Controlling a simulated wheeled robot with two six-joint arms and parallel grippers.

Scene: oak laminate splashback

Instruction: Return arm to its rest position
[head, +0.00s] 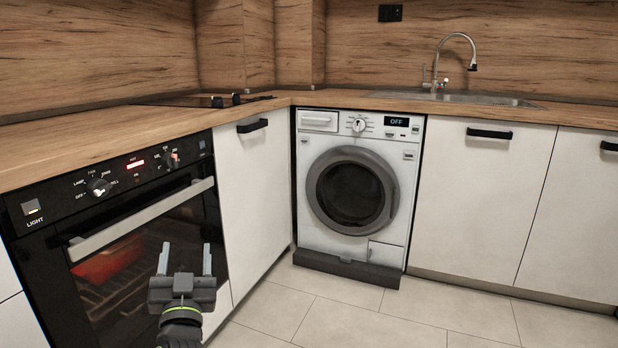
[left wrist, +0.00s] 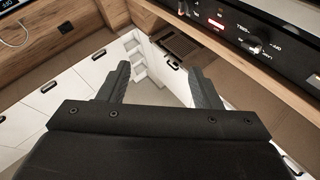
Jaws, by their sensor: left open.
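My left gripper (head: 185,262) is in the lower left of the head view, in front of the black oven (head: 125,225). Its two fingers point up and stand apart with nothing between them. The left wrist view shows the same open, empty fingers (left wrist: 160,85). The gripper overlaps the lower right of the oven door in the head view; whether it touches the door I cannot tell. The oven door looks shut, and a reddish glow shows behind its glass. My right gripper is in neither view.
The oven handle (head: 140,220) juts out from the door. A white washing machine (head: 350,247) with its round door shut stands in the corner. White cabinets (head: 480,200) flank it under the wooden worktop (head: 60,148). A sink (head: 455,99) is at the back right. The tiled floor (head: 440,315) is clear.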

